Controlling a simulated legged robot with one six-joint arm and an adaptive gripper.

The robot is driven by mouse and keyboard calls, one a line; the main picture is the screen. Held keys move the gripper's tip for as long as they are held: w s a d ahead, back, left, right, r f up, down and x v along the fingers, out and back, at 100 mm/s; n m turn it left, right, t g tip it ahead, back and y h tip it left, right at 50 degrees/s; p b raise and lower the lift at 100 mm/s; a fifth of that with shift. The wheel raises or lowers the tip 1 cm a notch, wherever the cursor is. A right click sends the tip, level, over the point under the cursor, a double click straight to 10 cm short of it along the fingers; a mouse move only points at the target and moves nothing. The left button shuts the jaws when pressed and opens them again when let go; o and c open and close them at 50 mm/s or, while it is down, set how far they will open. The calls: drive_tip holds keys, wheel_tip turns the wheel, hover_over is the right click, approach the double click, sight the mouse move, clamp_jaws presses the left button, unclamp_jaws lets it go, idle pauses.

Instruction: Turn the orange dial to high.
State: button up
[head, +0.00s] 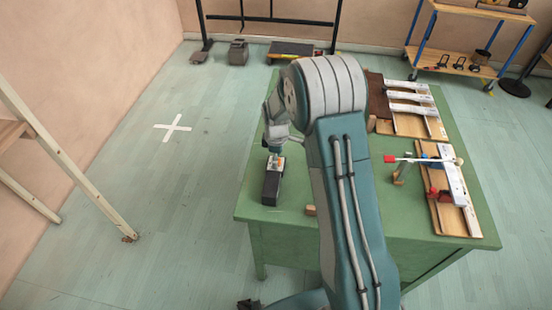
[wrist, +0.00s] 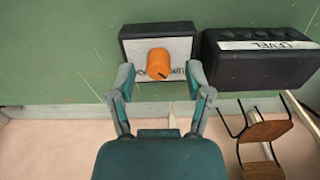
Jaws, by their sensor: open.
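The orange dial (wrist: 158,63) sits on a white panel (wrist: 180,46) on a dark box (wrist: 126,34) in the wrist view. Its dark pointer mark shows on the lower side, towards the lower right. Lettering on the panel below the dial is partly hidden. My gripper (wrist: 160,76) is open, with one finger on either side of the dial and gaps visible between fingers and dial. In the head view, my gripper (head: 277,151) is above the near-left part of the green table, and the dial is too small to read.
A black box labelled LEVEL (wrist: 262,66) stands close to the right of the dial box in the wrist view. The green table (head: 290,216) also holds wooden boards with white bars (head: 411,97) and a board with a red-tipped rod (head: 412,159) at right.

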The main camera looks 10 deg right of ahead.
drive_tip(key=shift+d+f, duration=0.15)
drive_tip(key=shift+d, duration=0.25)
drive_tip(key=shift+a, duration=0.2)
clamp_jaws()
drive_tip(key=shift+m, duration=0.3)
drive_tip(key=m, duration=0.3)
drive_tip(key=shift+m, duration=0.3)
drive_tip(key=m, duration=0.4)
drive_tip(key=shift+w+m, duration=0.1)
drive_tip(key=shift+m, duration=0.2)
drive_tip(key=m, duration=0.9)
